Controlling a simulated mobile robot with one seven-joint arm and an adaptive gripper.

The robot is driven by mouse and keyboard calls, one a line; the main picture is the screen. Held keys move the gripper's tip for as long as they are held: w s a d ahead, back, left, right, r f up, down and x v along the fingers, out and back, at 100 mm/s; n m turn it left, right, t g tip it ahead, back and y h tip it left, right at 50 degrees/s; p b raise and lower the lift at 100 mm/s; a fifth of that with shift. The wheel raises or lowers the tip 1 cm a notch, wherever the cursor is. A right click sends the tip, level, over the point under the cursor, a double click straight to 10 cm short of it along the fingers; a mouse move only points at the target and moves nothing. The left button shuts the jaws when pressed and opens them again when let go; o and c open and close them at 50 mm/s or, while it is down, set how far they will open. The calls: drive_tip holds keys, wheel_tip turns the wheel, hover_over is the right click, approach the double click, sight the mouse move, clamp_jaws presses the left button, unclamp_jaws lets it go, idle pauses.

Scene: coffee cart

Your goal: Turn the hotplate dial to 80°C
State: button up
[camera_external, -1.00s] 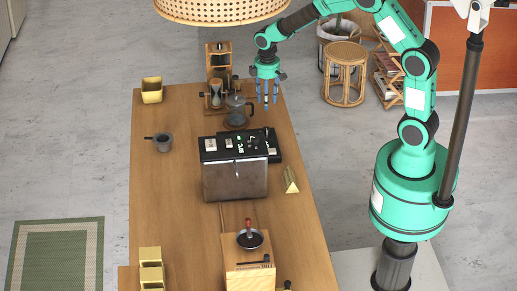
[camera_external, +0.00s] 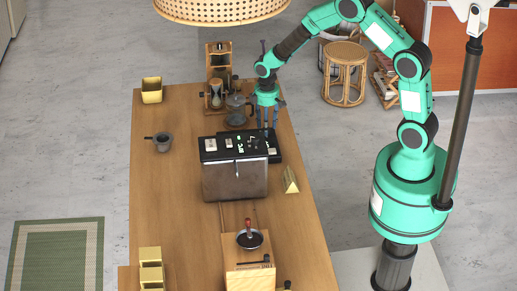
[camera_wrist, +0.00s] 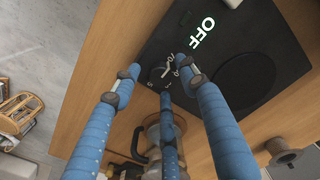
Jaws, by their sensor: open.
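The hotplate is a black slab; in the external view its edge (camera_external: 274,157) shows behind and right of a boxy machine. In the wrist view the hotplate (camera_wrist: 290,60) has a dark round plate and a lit "OFF" display. Its small dark dial (camera_wrist: 160,73) has a light pointer line and a partly visible scale, with "70" readable; the pointer's exact setting cannot be told. My gripper (camera_external: 267,126) has blue fingers pointing down over the hotplate's far right corner. In the wrist view my gripper (camera_wrist: 157,77) is open, its fingertips spread around the dial; contact cannot be told.
A glass coffee pot (camera_external: 236,112) stands close left of my gripper. The boxy machine (camera_external: 235,182) stands in front of the hotplate.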

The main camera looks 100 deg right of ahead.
drive_tip(key=shift+f, duration=0.3)
clamp_jaws()
drive_tip(key=shift+m, duration=0.5)
drive_tip(key=m+p, duration=0.1)
drive_tip(key=m, duration=0.4)
drive_tip(key=m+p, duration=0.1)
drive_tip(key=m, duration=0.4)
drive_tip(key=shift+m, duration=0.4)
idle(0.4)
